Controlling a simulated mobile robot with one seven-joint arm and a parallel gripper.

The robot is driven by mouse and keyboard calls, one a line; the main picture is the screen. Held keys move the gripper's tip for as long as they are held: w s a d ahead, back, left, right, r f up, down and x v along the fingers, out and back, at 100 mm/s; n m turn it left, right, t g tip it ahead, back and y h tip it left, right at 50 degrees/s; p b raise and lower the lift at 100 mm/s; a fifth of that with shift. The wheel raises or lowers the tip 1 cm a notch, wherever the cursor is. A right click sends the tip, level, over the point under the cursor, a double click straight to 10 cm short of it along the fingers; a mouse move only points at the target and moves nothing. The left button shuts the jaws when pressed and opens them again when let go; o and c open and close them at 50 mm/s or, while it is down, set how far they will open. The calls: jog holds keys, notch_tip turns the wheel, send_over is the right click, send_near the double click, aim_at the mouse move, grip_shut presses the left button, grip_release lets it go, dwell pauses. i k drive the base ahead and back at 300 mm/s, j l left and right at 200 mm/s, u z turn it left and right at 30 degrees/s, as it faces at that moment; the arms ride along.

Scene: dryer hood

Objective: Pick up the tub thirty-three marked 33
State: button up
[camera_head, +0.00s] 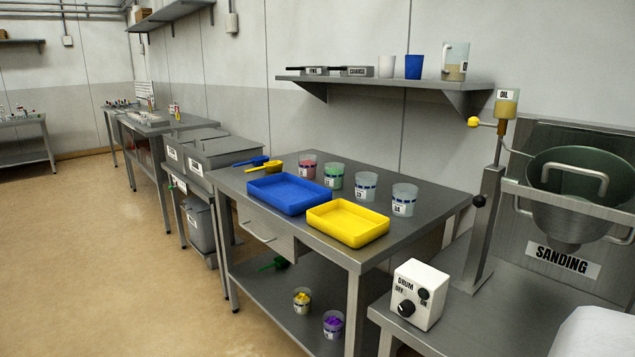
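The tub marked 33 (365,188) is a small clear cup with a dark blue band and a white label, though its number is small and hard to read. It stands upright on the grey metal table (430,213), third from the left in a row of similar tubs. A tub with green contents (334,177) is on its left. Another pale tub, apparently marked 34 (404,200), is on its right. Nothing covers the tub 33.
A blue tray (289,194) and a yellow tray (348,223) lie in front of the tubs. A tub with red contents (307,167) and scoops (263,166) are further left. A wall shelf (385,84) is above. The sanding drum (570,205) and control box (417,294) stand right.

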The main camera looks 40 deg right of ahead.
aim_at(366, 181)
jog(key=i+j+z, duration=0.2)
jog(key=i, duration=0.35)
jog(key=i+j+z, duration=0.1)
jog(key=i+z, duration=0.15)
jog(key=i, duration=0.35)
jog(key=i+j+z, duration=0.1)
jog(key=z, duration=0.35)
jog(key=i+j+z, duration=0.2)
jog(key=z, duration=0.2)
jog(key=i+j+z, duration=0.25)
jog(key=z, duration=0.2)
jog(key=i+j+z, duration=0.1)
jog(key=j+z, duration=0.3)
jog(key=i+j+z, duration=0.1)
jog(key=z, duration=0.35)
jog(key=j+z, duration=0.8)
jog(key=j, duration=0.15)
jog(key=i, duration=0.45)
jog(key=i+j+z, duration=0.1)
jog(key=i, duration=0.35)
